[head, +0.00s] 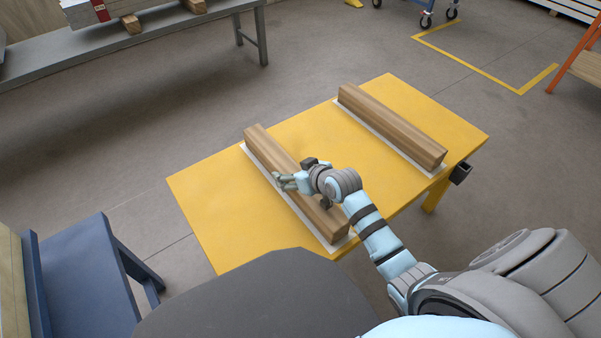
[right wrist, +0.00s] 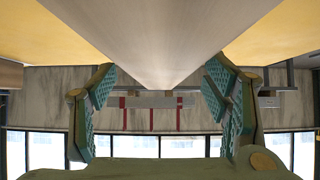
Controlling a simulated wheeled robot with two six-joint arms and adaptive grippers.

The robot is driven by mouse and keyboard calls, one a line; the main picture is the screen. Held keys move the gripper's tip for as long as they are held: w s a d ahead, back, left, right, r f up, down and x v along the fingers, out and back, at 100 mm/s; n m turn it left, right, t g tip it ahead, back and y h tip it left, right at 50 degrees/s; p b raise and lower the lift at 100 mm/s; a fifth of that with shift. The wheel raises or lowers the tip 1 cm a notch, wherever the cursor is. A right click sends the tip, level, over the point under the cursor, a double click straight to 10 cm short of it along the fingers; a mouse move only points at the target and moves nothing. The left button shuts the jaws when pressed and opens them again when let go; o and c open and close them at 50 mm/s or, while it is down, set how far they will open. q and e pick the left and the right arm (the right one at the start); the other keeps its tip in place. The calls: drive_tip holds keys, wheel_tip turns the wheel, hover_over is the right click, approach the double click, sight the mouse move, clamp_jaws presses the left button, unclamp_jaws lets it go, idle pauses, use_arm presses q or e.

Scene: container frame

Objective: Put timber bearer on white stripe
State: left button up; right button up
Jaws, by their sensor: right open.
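Two brown timber bearers lie on a yellow table, roughly parallel. The left bearer (head: 268,150) rests along the left white stripe (head: 337,248), whose edge shows beside it and at its near end. The right bearer (head: 392,126) rests along the right white stripe (head: 431,174). My right gripper (head: 285,181) is over the middle of the left bearer and hides part of it. In the right wrist view its fingers (right wrist: 160,88) are apart, with the bearer (right wrist: 155,35) between and beyond them. Whether they touch the wood I cannot tell. My left gripper is out of view.
The yellow table (head: 212,200) is bare between and around the bearers. A dark clamp-like fitting (head: 460,172) sits at its right edge. A grey bench (head: 150,42) stands behind, and a blue stand (head: 88,275) stands at the left.

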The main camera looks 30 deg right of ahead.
drive_tip(key=p+v, duration=0.3)
drive_tip(key=v, duration=0.2)
drive_tip(key=shift+s+d+r, duration=0.1)
drive_tip(key=shift+s+r, duration=0.1)
drive_tip(key=shift+r, duration=0.2)
drive_tip(key=p+v, duration=0.3)
drive_tip(key=v, duration=0.2)
drive_tip(key=shift+s+r, duration=0.1)
drive_tip(key=shift+s, duration=0.15)
drive_tip(key=shift+s+r, duration=0.1)
drive_tip(key=shift+s, duration=0.25)
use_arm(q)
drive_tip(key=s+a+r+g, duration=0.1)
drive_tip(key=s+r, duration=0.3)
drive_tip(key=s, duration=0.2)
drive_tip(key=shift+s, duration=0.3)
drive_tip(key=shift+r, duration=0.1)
use_arm(e)
drive_tip(key=shift+d, duration=0.1)
